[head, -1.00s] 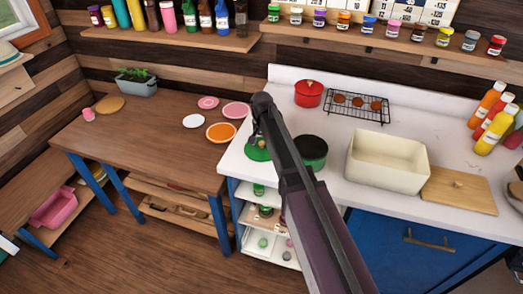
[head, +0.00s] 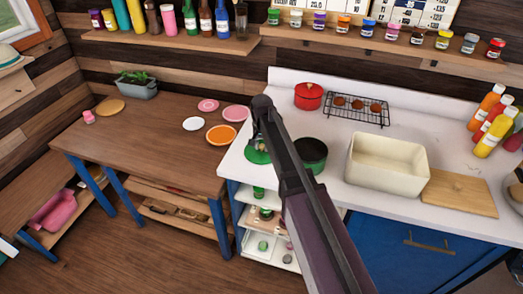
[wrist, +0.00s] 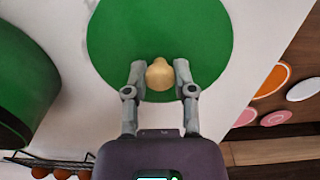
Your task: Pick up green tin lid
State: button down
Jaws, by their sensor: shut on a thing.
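The green tin lid (head: 256,156) is a flat green disc with a tan knob, at the left end of the white counter. In the wrist view the lid (wrist: 160,28) fills the upper middle. My gripper (wrist: 160,74) is shut on its knob, one finger on each side. In the head view my gripper (head: 260,143) is over the lid, and my arm hides part of its right side. I cannot tell whether the lid touches the counter or is slightly raised.
A dark green pot (head: 312,154) stands just right of the lid. A red pot (head: 309,96), a cooling rack (head: 357,109) and a cream basin (head: 387,164) are on the counter. An orange plate (head: 221,134) lies on the wooden table to the left. Open shelves are below the lid.

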jog(key=shift+r, duration=0.15)
notch_tip(320, 180, up, 3)
jog(key=p, duration=0.3)
jog(key=shift+f, duration=0.2)
jog(key=s+d, duration=0.1)
jog(key=s, duration=0.4)
jog(key=s+d+r+p, duration=0.1)
jog(key=s, duration=0.4)
jog(key=s+d+r+p, duration=0.1)
jog(key=s, duration=0.4)
jog(key=shift+s+d, duration=0.25)
jog(key=shift+s, duration=0.05)
